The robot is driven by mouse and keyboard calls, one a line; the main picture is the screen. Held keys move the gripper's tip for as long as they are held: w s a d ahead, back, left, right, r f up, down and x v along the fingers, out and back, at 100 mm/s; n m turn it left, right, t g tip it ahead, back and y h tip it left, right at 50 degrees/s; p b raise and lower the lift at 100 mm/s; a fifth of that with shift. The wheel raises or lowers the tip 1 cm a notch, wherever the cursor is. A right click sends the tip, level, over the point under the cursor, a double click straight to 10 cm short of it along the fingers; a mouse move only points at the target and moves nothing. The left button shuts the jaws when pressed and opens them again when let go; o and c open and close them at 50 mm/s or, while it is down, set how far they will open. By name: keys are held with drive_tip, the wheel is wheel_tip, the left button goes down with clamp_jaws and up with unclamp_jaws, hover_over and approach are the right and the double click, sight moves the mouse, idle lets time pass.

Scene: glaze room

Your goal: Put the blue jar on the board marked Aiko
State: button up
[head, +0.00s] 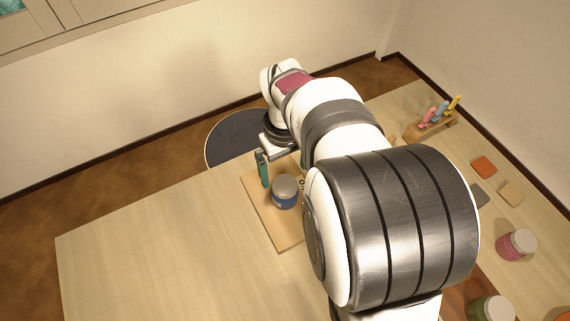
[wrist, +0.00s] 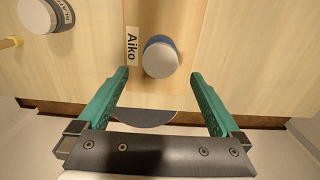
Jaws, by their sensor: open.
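The blue jar (head: 285,193) with a grey-white lid stands upright on a wooden board (head: 263,215). In the wrist view the jar (wrist: 160,58) stands beside the label reading Aiko (wrist: 132,46), on that same board (wrist: 185,20). My gripper (wrist: 163,76) is open, with its green fingers apart on either side of the jar's near end and nothing held between them. In the head view one green finger (head: 262,169) shows just left of the jar; the other finger is hidden.
A rack of coloured tools (head: 432,125), small tiles (head: 484,167), a pink jar (head: 515,245) and a green jar (head: 491,309) are at right. The table's left is clear.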

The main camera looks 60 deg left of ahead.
drive_tip(key=shift+r, duration=0.75)
drive_tip(key=shift+w+d+r, duration=0.1)
drive_tip(key=shift+w, duration=0.05)
drive_tip(key=w+d+r+m, duration=0.3)
drive_tip(key=w+d+m, duration=0.2)
drive_tip(key=d, duration=0.4)
drive_tip(key=w+d+r+m, duration=0.4)
drive_tip(key=d, duration=0.5)
drive_tip(key=s+d+m+y, duration=0.1)
drive_tip(key=s+d+m, duration=0.3)
drive_tip(key=d+m, duration=0.3)
drive_tip(key=s+d+m, duration=0.5)
drive_tip(key=d+m, duration=0.2)
drive_tip(key=d, duration=0.6)
drive_tip(key=shift+s+f+m+y, duration=0.25)
drive_tip(key=shift+m+y, duration=0.05)
drive_tip(key=shift+y, duration=0.1)
